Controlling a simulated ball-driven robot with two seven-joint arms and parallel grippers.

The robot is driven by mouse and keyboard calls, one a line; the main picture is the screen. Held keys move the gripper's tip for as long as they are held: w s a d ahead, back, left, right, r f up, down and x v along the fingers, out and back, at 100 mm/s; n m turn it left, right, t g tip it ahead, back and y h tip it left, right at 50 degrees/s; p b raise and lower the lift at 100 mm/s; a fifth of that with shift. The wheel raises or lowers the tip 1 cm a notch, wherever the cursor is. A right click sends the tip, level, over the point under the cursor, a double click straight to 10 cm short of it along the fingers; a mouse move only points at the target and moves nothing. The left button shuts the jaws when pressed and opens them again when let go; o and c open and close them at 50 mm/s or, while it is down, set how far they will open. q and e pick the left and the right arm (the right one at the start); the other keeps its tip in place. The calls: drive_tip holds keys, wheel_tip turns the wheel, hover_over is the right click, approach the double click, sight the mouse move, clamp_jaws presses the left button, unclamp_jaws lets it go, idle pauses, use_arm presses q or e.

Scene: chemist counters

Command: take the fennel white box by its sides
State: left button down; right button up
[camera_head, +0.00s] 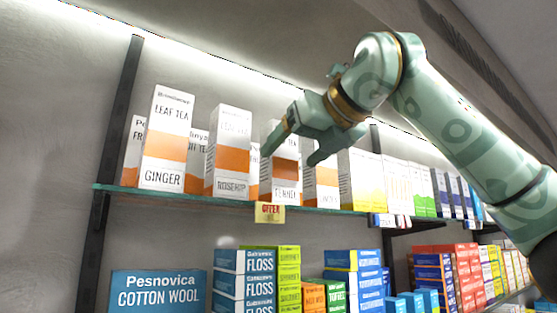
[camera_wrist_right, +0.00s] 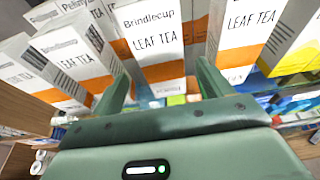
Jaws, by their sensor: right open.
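The fennel box (camera_head: 286,192) is a tall white carton with an orange band, standing upright on the glass shelf. In the head view my right gripper (camera_head: 291,156) is in front of it and hides part of its upper face. The right gripper is open, with its fingers apart. In the right wrist view a white "Brindlecup LEAF TEA" carton (camera_wrist_right: 155,38), which looks like the fennel box, shows between and beyond the open fingers (camera_wrist_right: 163,72). I cannot see the fingers touching it; its lower name is not readable there. My left gripper is not in view.
Rosehip (camera_head: 229,150) and ginger (camera_head: 166,140) tea boxes stand left of it. Another orange-banded box (camera_head: 326,188) stands close on the right, then yellow-green boxes (camera_head: 362,180). A yellow offer tag (camera_head: 270,213) hangs on the shelf edge.

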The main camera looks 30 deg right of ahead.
sight(286, 168)
drive_tip(key=shift+w+a+f, duration=0.1)
drive_tip(key=shift+w+f, duration=0.05)
drive_tip(key=shift+w, duration=0.55)
drive_tip(key=shift+w+f, duration=0.15)
drive_tip(key=shift+w, duration=0.15)
drive_tip(key=x, duration=0.1)
drive_tip(key=p+x, duration=0.2)
drive_tip(key=shift+w+f, duration=0.35)
drive_tip(key=shift+f, duration=0.1)
drive_tip(key=shift+w+f, duration=0.2)
drive_tip(key=shift+w, duration=0.2)
drive_tip(key=shift+s+r, duration=0.1)
drive_tip(key=shift+s, duration=0.2)
drive_tip(key=c, duration=1.1)
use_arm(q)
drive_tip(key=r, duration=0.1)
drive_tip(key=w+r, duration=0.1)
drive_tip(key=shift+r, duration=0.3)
use_arm(e)
drive_tip(key=shift+w, duration=0.1)
